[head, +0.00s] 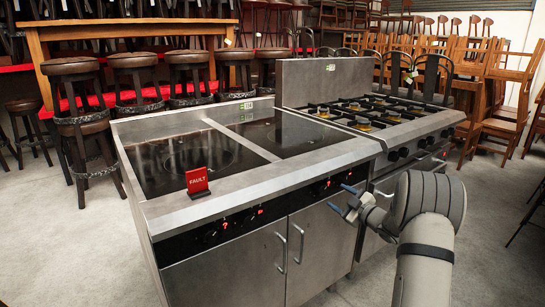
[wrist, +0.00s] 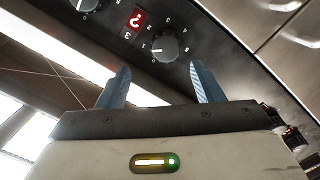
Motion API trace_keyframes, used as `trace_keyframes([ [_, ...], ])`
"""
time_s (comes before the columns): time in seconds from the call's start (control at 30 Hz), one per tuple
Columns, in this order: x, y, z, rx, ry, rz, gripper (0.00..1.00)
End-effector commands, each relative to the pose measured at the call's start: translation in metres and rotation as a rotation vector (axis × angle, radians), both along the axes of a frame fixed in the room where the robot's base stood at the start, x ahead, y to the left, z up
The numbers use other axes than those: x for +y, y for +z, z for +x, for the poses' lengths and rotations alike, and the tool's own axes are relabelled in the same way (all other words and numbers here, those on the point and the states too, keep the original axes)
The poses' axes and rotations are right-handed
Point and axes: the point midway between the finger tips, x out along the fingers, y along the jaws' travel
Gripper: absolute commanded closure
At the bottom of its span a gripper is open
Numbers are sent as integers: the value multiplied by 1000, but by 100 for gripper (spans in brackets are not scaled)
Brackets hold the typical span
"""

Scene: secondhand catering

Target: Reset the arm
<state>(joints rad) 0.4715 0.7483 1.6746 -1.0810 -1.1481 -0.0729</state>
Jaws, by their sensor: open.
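My gripper (head: 341,198) is in front of the steel cooking unit, near the right end of its control panel in the head view. Its two blue fingers are apart, with nothing between them. In the wrist view my gripper (wrist: 159,68) points at a black control knob (wrist: 165,47) on the dark panel. A red lit display (wrist: 136,19) is beside that knob. I cannot tell whether the fingertips touch the panel; they look apart from the knob.
The induction cooktop (head: 190,158) has a red FAULT sign (head: 198,181) on its front edge. A gas range (head: 370,113) adjoins it at right. Stools (head: 82,125) stand behind at left, stacked wooden chairs (head: 510,95) at right.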

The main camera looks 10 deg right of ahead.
Motion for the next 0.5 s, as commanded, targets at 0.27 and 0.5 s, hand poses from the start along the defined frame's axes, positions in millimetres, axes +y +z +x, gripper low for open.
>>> trace_keyframes([
  [0.27, 18, 113, -19, 192, -314, -14, 40],
  [0.5, 40, 176, -97, 454, -588, 48, 40],
])
